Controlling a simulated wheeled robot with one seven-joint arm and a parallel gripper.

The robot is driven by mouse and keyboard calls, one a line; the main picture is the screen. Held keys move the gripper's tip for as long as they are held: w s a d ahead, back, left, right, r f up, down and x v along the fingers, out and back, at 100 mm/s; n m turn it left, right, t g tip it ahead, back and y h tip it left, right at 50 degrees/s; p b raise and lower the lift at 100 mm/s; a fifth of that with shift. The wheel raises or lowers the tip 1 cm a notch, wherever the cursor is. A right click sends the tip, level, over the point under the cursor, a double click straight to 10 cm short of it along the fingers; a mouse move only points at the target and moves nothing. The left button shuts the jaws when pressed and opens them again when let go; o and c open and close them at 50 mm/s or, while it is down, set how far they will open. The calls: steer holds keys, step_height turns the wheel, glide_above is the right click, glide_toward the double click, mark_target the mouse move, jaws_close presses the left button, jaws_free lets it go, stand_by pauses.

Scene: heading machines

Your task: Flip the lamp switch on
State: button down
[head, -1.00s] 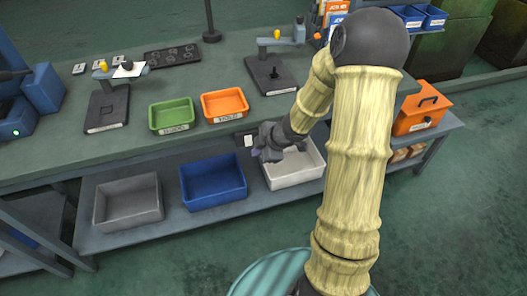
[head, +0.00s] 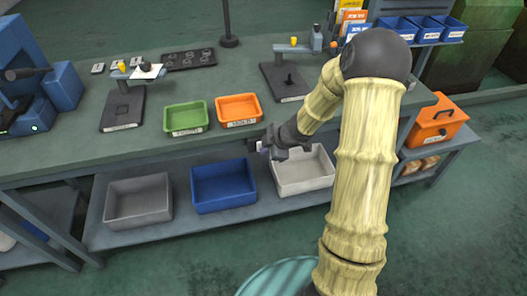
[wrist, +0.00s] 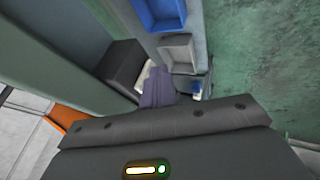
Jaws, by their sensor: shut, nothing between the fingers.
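A small dark switch box (head: 252,146) sits on the bench's front edge, below the orange tray. My gripper (head: 264,146) is right in front of it and hides most of it in the head view. In the wrist view the dark box (wrist: 122,65) shows beside my gripper (wrist: 157,86), with a pale strip, perhaps the switch plate, next to the fingers. The fingers are together and hold nothing. I cannot tell whether they touch the switch or which way it is set. A dark pole on a round base (head: 229,42) stands at the back; its top is out of view, so whether it is the lamp is unclear.
A green tray (head: 186,117) and an orange tray (head: 239,109) stand on the bench above. Grey (head: 138,201), blue (head: 223,186) and white (head: 302,170) bins sit on the lower shelf. An orange toolbox (head: 437,118) is at right. The floor in front is clear.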

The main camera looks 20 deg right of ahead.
steer(key=shift+w, duration=0.1)
steer(key=shift+s+r+p, duration=0.2)
steer(key=shift+r+p, duration=0.6)
steer(key=shift+p, duration=0.25)
